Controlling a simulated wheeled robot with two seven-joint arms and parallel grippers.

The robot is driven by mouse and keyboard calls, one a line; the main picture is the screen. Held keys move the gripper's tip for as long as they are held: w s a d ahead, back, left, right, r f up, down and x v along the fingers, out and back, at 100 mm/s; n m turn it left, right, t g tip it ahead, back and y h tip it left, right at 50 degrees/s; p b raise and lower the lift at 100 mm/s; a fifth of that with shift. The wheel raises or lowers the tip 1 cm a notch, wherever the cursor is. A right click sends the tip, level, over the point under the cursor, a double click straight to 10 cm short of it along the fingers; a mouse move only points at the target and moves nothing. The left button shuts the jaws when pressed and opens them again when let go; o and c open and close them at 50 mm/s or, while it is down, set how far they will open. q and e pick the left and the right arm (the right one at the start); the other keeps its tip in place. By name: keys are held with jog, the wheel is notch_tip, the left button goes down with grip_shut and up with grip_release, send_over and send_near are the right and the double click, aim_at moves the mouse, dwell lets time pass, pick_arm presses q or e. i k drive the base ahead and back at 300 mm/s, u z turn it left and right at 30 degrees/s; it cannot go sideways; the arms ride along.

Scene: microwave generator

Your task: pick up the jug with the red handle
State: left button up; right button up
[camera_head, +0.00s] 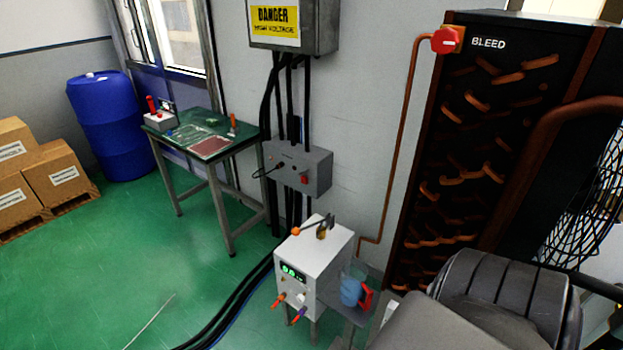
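The jug (351,290) is small and blue, partly see-through, with a red handle (367,298) on its right side. It stands upright on a small grey shelf (352,314) at the right side of a white box-shaped unit (312,266). Neither of my grippers shows in the head view. A large grey and black part, likely one of my arm links, fills the lower right, to the right of the jug.
The white unit has a green display, orange-tipped parts and a lever on top. A black rack with copper pipes (470,150) and a red bleed valve (446,40) stands right. A green workbench (200,133), blue barrel (108,125) and boxes (60,175) are left. Cables cross the floor.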

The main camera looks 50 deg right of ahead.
aim_at(353, 274)
jog(key=i, duration=2.9)
jog(key=z, duration=3.35)
